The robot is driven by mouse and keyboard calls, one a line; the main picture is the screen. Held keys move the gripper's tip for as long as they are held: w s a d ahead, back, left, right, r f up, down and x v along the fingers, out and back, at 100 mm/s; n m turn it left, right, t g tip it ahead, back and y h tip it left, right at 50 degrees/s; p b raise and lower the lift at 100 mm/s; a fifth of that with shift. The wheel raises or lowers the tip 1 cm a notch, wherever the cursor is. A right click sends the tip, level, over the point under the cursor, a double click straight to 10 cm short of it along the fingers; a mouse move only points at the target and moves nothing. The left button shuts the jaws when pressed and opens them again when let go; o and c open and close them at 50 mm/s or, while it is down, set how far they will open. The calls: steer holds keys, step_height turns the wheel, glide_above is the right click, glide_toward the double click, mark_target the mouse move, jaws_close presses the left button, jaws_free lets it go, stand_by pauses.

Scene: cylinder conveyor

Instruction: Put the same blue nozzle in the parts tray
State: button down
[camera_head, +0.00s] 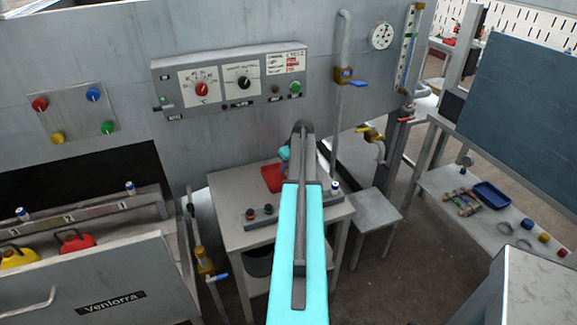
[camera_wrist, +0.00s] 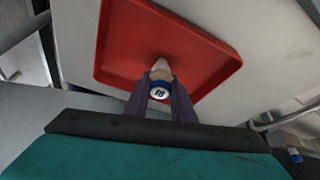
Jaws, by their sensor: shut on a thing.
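The blue nozzle (camera_wrist: 160,92) has a blue band, a white marked end and a pale tip. My gripper (camera_wrist: 160,84) is shut on it, one finger on each side. The red parts tray (camera_wrist: 125,40) lies in front of the fingers in the wrist view, and the pale tip points over its floor. I cannot tell whether the tip touches the tray. In the head view the red tray (camera_head: 271,179) sits on a grey table, partly hidden by my arm. My gripper (camera_head: 284,154) shows small beside the arm there, and the held nozzle cannot be made out.
A low rack (camera_head: 259,221) with several small nozzles stands at the table's front, with a blue-and-white one (camera_head: 335,187) at its right. A control panel (camera_head: 230,79) is on the wall behind. A valve pipe (camera_head: 342,75) stands right of the table. A small stool (camera_head: 375,207) is beside it.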

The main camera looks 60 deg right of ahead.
steer(key=shift+f, duration=0.15)
steer(key=c, duration=1.5)
jaws_free()
steer(key=shift+b+v, duration=1.45)
steer(key=shift+v, duration=4.75)
steer(key=shift+w, duration=0.15)
